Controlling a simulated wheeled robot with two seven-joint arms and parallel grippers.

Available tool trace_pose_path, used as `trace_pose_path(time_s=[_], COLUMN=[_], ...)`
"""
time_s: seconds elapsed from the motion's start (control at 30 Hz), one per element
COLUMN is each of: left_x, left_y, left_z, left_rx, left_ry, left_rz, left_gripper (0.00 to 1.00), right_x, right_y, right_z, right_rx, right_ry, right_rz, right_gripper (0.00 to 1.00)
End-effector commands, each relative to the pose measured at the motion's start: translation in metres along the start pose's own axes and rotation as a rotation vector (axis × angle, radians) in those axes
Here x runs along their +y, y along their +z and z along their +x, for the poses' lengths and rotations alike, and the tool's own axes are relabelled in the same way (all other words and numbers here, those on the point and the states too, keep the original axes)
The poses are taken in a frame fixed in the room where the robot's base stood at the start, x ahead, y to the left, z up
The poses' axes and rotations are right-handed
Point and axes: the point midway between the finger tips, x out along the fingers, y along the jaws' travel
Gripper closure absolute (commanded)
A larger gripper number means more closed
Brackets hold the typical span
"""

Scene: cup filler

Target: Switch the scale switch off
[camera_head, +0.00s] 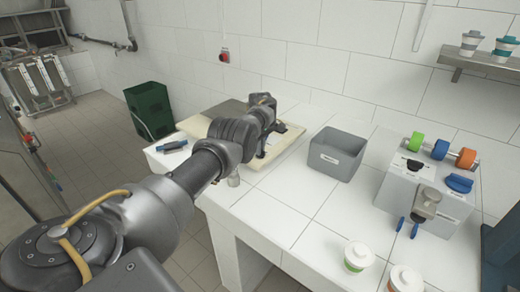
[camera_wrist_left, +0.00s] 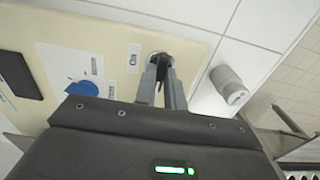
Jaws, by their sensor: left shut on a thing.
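My left gripper (camera_head: 262,154) is over the front right part of the cream scale board (camera_head: 193,126). In the left wrist view its two fingers (camera_wrist_left: 163,88) are shut on the black lever of the scale switch (camera_wrist_left: 159,60). The switch sits in a round silver base on the cream board, beside a label reading "On" (camera_wrist_left: 134,58). The lever's lower part is partly hidden between the fingers. In the head view the switch is hidden by my gripper and arm. My right gripper is in neither view.
A small grey cylinder (camera_wrist_left: 228,82) stands beside the board. A grey bin (camera_head: 337,154) stands to the right, with clear white table before it. Lidded cups (camera_head: 358,256) are at the front. A green crate (camera_head: 150,110) stands behind left.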

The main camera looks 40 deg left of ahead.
Motion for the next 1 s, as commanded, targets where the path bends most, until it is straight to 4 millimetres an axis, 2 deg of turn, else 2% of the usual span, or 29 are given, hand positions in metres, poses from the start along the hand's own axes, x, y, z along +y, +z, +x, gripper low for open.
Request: trace_pose_path(time_s=[0.53, 0.57, 0.7, 1.0], left_x=[-0.0002, -0.0002, -0.0002, 0.0002], left_y=[-0.0006, -0.0006, -0.0004, 0.0], left_z=[0.0001, 0.0001, 0.0001, -0.0018], left_rx=[0.001, 0.001, 0.0, 0.0], left_ry=[0.0, 0.0, 0.0, 0.0], left_rz=[-0.024, -0.024, -0.022, -0.021], left_gripper=[1.0, 0.85, 0.67, 0.67], right_x=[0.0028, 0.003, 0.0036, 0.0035], right_y=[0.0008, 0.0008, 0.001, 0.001], right_z=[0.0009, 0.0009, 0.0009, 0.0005], right_rx=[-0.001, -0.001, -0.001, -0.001], right_ry=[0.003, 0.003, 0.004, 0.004], right_rz=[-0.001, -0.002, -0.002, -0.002], right_gripper=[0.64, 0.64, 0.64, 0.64])
